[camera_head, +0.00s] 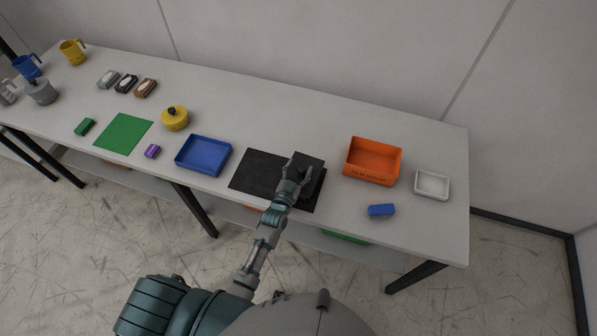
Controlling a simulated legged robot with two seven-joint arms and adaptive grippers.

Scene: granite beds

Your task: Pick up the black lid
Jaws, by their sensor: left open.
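A black mat (257,173) lies near the front edge of the table. A dark, square-edged object (314,161), which looks like the black lid, is at the right part of the mat. My left gripper (298,170) is over this object with its fingers open. The gripper covers part of the object, and I cannot tell whether the fingers touch it. Its exact shape is hard to make out against the black mat. My right gripper is not in view.
A blue tray (180,162) is left of the mat, and an orange bin (372,180) is to its right. A blue block (381,211) and a white tray (432,195) are farther right. A yellow pot (174,122) stands beyond the blue tray. The table behind the mat is clear.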

